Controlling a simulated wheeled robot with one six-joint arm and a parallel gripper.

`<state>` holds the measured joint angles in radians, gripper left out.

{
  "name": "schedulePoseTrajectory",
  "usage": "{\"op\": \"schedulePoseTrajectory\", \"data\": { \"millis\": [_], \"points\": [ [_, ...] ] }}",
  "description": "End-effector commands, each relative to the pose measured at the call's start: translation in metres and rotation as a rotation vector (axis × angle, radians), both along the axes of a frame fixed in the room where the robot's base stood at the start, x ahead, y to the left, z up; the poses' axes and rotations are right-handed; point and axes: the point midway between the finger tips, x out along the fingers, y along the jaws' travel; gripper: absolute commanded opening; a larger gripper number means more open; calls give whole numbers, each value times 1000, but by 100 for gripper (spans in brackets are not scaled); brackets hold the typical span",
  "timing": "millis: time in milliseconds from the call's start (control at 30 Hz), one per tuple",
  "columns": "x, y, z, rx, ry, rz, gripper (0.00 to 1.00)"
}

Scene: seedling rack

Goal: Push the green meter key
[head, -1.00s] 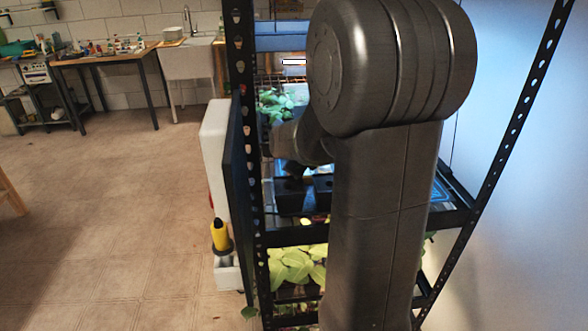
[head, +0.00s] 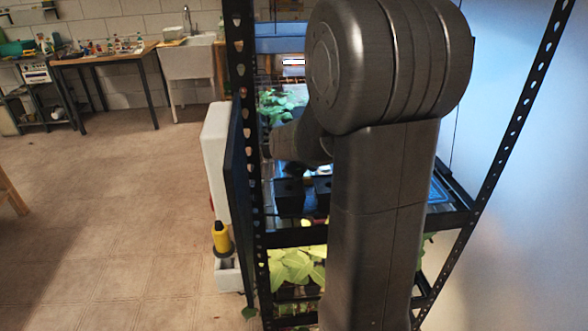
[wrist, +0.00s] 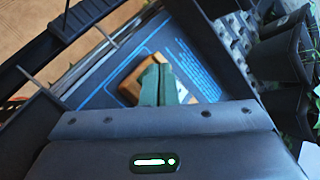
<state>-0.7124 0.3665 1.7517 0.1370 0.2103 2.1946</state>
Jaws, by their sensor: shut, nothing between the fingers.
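In the wrist view, my gripper (wrist: 158,84) has its greenish fingers together, with nothing seen between them. They reach over a small meter with an orange-brown body (wrist: 129,88) and a pale part to the right. The meter lies on a dark blue printed mat (wrist: 105,95). The fingers cover the middle of the meter. I cannot make out the green key apart from them, nor tell whether the fingertips touch the meter. In the head view, my arm hides the meter and the fingertips.
Dark pots with seedlings (wrist: 280,55) stand close on the right in the wrist view, beside a grey cell tray (wrist: 228,38). In the head view, a black perforated rack post (head: 242,130) stands left of my arm. Open floor (head: 110,210) lies farther left.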

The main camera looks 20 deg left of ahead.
Motion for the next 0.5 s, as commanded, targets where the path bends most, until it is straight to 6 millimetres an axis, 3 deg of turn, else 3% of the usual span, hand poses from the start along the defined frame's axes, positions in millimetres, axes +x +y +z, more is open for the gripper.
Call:
{"op": "schedulePoseTrajectory", "data": {
  "millis": [33,133,500],
  "points": [
    [-5,-4,-16,-20,26,1,0],
    [-5,-4,-13,-20,26,1,0],
    [-4,-3,26,-15,20,1,0]
  ]
}}
